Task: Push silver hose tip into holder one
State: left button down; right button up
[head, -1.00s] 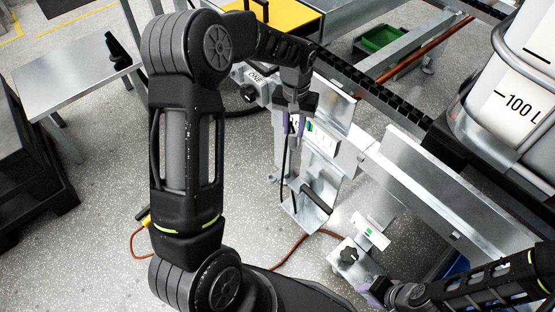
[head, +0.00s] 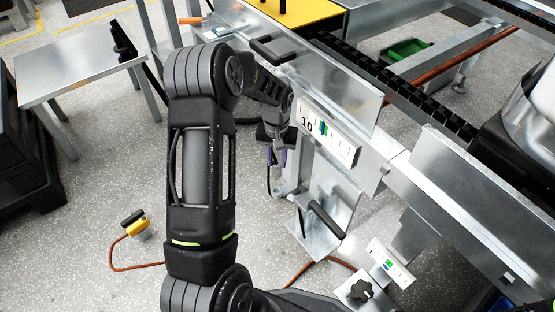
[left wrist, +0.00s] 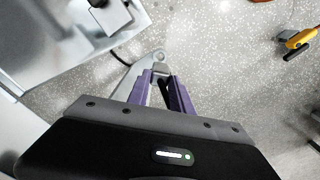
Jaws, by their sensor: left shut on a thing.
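My left gripper (head: 276,157), with purple fingers, points down beside the metal frame in the head view. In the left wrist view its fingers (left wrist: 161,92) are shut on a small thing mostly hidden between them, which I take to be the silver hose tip. A thin dark line, apparently its hose, hangs below the fingers in the head view. A grey bracket (left wrist: 128,58) with a round hole lies just beyond the fingertips. I cannot make out holder one; my left arm covers part of that area. My right gripper is not in view.
A metal stand with a black handle (head: 327,219) and a white plate marked 10 (head: 328,134) are right of the gripper. A black knob (head: 361,289) is lower right. A yellow-black tool (head: 135,222) lies on the floor with an orange hose. A steel table (head: 75,70) stands left.

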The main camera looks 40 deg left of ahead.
aim_at(277, 177)
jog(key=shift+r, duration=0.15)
